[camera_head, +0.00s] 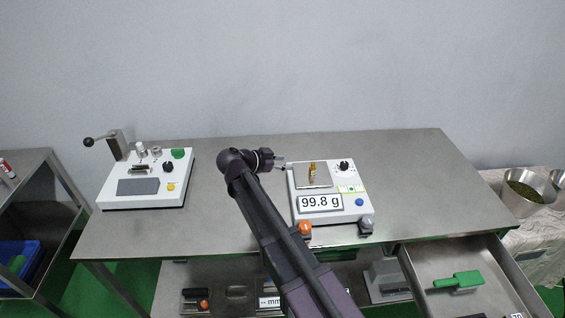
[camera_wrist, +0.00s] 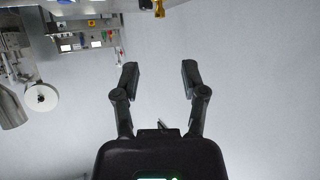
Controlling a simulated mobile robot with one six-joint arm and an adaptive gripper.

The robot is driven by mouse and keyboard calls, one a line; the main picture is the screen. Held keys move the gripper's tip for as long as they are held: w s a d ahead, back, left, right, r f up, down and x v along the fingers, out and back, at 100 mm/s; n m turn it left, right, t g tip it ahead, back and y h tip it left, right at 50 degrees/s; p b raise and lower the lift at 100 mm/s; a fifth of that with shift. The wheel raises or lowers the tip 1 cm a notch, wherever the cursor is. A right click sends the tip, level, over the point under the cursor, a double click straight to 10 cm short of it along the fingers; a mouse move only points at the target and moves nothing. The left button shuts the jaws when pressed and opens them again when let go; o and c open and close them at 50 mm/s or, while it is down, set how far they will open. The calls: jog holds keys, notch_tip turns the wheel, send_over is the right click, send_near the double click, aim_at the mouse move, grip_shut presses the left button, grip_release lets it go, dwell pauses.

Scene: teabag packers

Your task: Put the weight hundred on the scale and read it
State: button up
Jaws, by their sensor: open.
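The scale (camera_head: 336,219) is a white unit on the steel table, with a square metal pan (camera_head: 325,181) on top. Its display (camera_head: 320,202) reads 99.8 g. A small brass-coloured weight (camera_head: 312,172) stands upright on the pan. My gripper (camera_head: 283,163) is just left of the pan, apart from the weight. In the wrist view my gripper (camera_wrist: 158,72) is open, with nothing between its fingers. A brass-coloured piece, likely the weight (camera_wrist: 159,8), shows at the top edge of that view.
A white device with a lever (camera_head: 138,186) stands at the table's left. The tabletop right of the scale is clear. An open drawer (camera_head: 480,297) at the lower right holds a green-handled tool (camera_head: 458,281). A metal pot (camera_head: 522,205) stands at the far right.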

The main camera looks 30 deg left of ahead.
jog(key=shift+d, duration=0.1)
dwell(0.3)
jog(key=w+d+f+g, duration=0.1)
jog(key=d, duration=0.3)
jog(key=w+d+f+g, duration=0.1)
jog(key=d, duration=0.4)
jog(key=w+d+f+n+g, duration=0.1)
jog(key=d, duration=0.4)
jog(key=shift+w+d+f+g, duration=0.15)
jog(key=shift+f+g, duration=0.15)
jog(key=shift+g, duration=0.1)
jog(key=d+f+g, duration=0.1)
jog(key=d, duration=0.3)
jog(key=d+f+n+g, duration=0.1)
jog(key=d, duration=0.4)
jog(key=d+f+g, duration=0.1)
jog(key=d, duration=0.3)
jog(key=shift+d+f+n, duration=0.15)
jog(key=shift+d+n, duration=0.15)
jog(key=s+d+f+n+g+y, duration=0.2)
jog(key=s+d, duration=0.3)
jog(key=d, duration=0.6)
jog(key=s+d+f+n+g+y, duration=0.1)
jog(key=s+d+y, duration=0.3)
jog(key=d, duration=0.7)
jog(key=shift+s+d+f+n+g+y, duration=0.15)
jog(key=shift+s+f+n+g+y, duration=0.2)
jog(key=shift+s+g, duration=0.5)
jog(key=shift+s, duration=0.15)
